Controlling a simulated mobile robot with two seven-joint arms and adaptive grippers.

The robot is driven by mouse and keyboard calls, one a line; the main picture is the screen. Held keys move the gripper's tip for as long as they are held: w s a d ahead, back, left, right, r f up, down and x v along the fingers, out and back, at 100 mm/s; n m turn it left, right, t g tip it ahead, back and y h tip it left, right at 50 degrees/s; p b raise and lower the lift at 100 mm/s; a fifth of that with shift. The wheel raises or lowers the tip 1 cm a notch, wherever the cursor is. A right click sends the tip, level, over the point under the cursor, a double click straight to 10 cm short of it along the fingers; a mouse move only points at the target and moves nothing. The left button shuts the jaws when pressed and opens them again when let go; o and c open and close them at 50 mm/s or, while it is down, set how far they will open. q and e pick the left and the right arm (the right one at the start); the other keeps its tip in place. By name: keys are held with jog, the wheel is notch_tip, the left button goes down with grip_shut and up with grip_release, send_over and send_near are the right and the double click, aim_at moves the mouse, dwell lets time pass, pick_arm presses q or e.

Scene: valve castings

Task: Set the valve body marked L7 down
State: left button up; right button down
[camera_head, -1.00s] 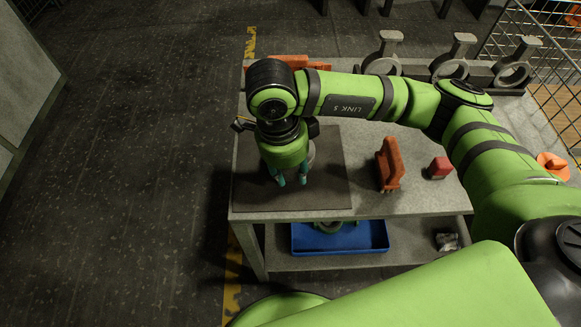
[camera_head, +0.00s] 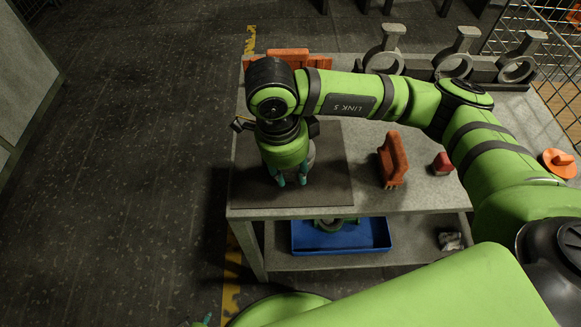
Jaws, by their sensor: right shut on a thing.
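My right gripper (camera_head: 291,182) points down over the dark mat (camera_head: 333,190) on the grey workbench. It is shut on a pale grey part, the valve body (camera_head: 311,153), mostly hidden behind the gripper and wrist. Only a sliver of it shows to the right of the gripper. I cannot read an L7 mark, nor tell whether its underside touches the mat. A small teal tip at the bottom edge looks like a finger of my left gripper (camera_head: 207,319); its jaws cannot be made out.
Grey ring-shaped castings (camera_head: 455,64) line the back right. A blue tray (camera_head: 374,247) with a part in it is on the lower shelf. An orange object (camera_head: 559,163) is at far right.

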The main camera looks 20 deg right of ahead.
jog(key=shift+f+b, duration=0.1)
jog(key=shift+b, duration=0.3)
dwell(0.4)
jog(key=c, duration=0.9)
grip_release()
jog(key=shift+o, duration=0.5)
jog(key=shift+s+f, duration=0.15)
jog(key=shift+f, duration=0.05)
jog(key=shift+r, duration=0.15)
